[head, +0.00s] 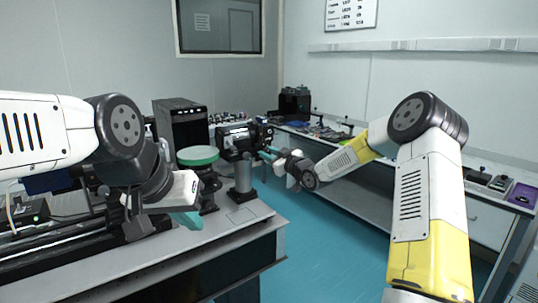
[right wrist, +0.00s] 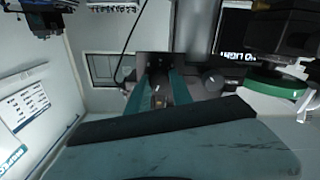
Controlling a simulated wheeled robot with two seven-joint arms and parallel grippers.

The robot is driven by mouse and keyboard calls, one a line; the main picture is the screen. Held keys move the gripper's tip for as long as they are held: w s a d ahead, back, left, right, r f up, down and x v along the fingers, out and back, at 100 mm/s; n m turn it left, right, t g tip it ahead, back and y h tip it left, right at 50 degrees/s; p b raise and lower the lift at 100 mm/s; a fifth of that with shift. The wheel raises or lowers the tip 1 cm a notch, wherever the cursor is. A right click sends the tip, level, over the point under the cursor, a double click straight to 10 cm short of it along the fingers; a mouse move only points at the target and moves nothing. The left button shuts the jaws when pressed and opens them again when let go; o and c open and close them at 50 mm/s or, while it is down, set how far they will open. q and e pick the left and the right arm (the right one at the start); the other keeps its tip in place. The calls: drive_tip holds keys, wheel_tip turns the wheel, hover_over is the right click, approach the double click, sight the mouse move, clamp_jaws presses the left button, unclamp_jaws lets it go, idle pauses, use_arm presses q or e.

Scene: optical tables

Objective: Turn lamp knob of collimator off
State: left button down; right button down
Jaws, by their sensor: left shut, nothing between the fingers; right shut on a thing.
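The collimator (head: 236,138) is a black horizontal instrument on a grey post (head: 244,178) at the table corner in the head view. My right gripper (head: 268,153) reaches its right end from the right. In the right wrist view the teal fingers (right wrist: 158,92) are shut on a small dark knob (right wrist: 158,87) at the collimator's end, which appears to be the lamp knob. The fingers partly hide it, and its setting cannot be read. My left gripper (head: 190,219) is shut and empty, low over the left table.
A green-topped round stand (head: 197,155) is left of the collimator, with a black box (head: 181,130) behind it. A long black rail (head: 62,240) lies on the left table (head: 238,214). A cluttered bench (head: 375,150) runs along the right wall. Blue floor (head: 335,235) is open between.

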drive_tip(key=shift+f+n, duration=0.1)
drive_tip(key=shift+n, duration=1.9)
drive_tip(key=c, duration=1.1)
unclamp_jaws()
drive_tip(key=shift+d, duration=0.1)
drive_tip(key=v, duration=0.7)
drive_tip(key=shift+s+d, duration=0.2)
drive_tip(key=shift+s, duration=0.1)
